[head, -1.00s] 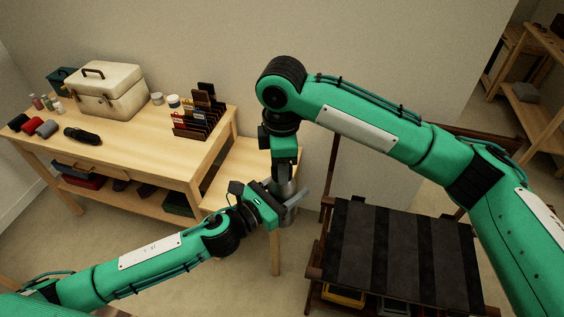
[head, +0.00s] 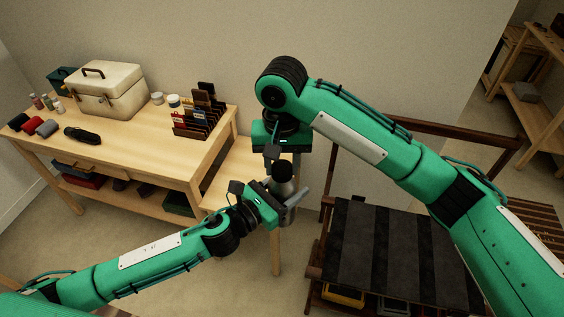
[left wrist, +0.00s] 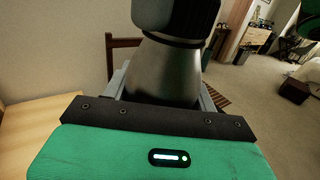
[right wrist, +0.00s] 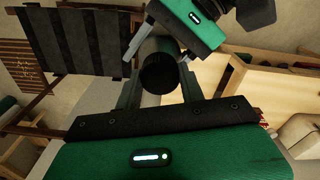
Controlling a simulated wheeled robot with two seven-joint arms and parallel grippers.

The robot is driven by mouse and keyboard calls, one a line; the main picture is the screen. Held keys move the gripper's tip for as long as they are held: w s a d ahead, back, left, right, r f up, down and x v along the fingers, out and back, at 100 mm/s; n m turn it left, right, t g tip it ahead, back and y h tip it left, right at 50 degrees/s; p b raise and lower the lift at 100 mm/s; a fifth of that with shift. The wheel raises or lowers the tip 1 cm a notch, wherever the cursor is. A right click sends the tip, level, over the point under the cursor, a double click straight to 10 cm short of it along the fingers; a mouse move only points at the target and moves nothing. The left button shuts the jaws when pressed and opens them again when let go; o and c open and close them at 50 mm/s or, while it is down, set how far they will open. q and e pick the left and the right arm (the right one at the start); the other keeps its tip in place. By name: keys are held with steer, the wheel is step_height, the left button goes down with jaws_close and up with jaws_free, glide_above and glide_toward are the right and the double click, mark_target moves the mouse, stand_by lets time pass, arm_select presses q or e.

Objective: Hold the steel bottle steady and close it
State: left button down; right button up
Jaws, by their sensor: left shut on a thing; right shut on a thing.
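The steel bottle (head: 287,216) is upright in my left gripper (head: 283,203), whose fingers are shut around its body. Its shoulder fills the middle of the left wrist view (left wrist: 165,72). A black cap (head: 283,171) sits at the top of the bottle, and the left wrist view shows it too (left wrist: 196,14). A thin dark ring shows just below the cap. My right gripper (head: 283,163) points down from above and is shut on the cap. The right wrist view shows the cap (right wrist: 158,74) between its fingers. I cannot tell how tight the cap is.
A wooden workbench (head: 135,150) with a cream toolbox (head: 106,92) and a card rack (head: 197,120) stands at left. A lower wooden table is behind the bottle. A dark striped rack (head: 395,250) stands at right. The floor in front is clear.

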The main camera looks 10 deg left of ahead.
steer(key=m, duration=0.5)
steer(key=o, duration=1.2)
step_height(320, 180, up, 12)
steer(key=shift+w, duration=0.1)
